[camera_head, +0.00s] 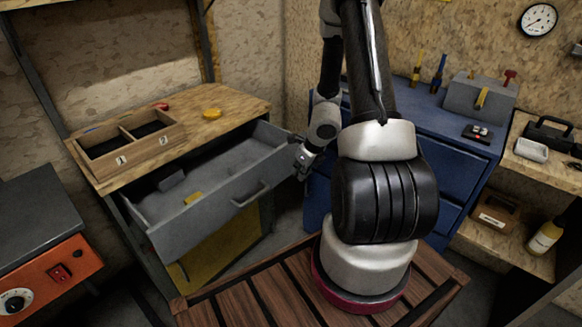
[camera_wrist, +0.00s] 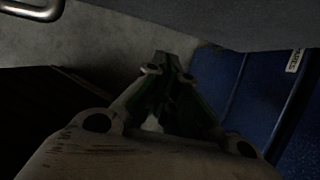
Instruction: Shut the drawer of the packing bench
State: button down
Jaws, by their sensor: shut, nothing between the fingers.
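The packing bench (camera_head: 240,98) has a wooden top, and its grey drawer (camera_head: 215,205) is pulled well out. The drawer front has a bar handle (camera_head: 250,194), which also shows at the top left corner of the wrist view (camera_wrist: 32,10). Inside the drawer lie a yellow block (camera_head: 193,198) and a grey block (camera_head: 171,180). My gripper (camera_head: 300,174) is shut and empty, close to the right end of the drawer front. I cannot tell whether it touches the drawer. In the dark wrist view its fingers (camera_wrist: 168,72) are together, with a grey surface above them.
A two-part wooden box (camera_head: 130,143) and a yellow item (camera_head: 211,114) are on the bench top. A blue cabinet (camera_head: 440,135) stands right of my gripper, leaving a narrow gap. An orange machine (camera_head: 50,275) is at the left. A yellow panel (camera_head: 225,250) is below the drawer.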

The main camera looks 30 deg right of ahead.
jog(key=shift+w+a+r, duration=0.1)
jog(key=shift+w+a, duration=0.2)
jog(key=shift+w, duration=0.65)
jog(key=shift+w+a, duration=0.3)
jog(key=shift+w, duration=0.65)
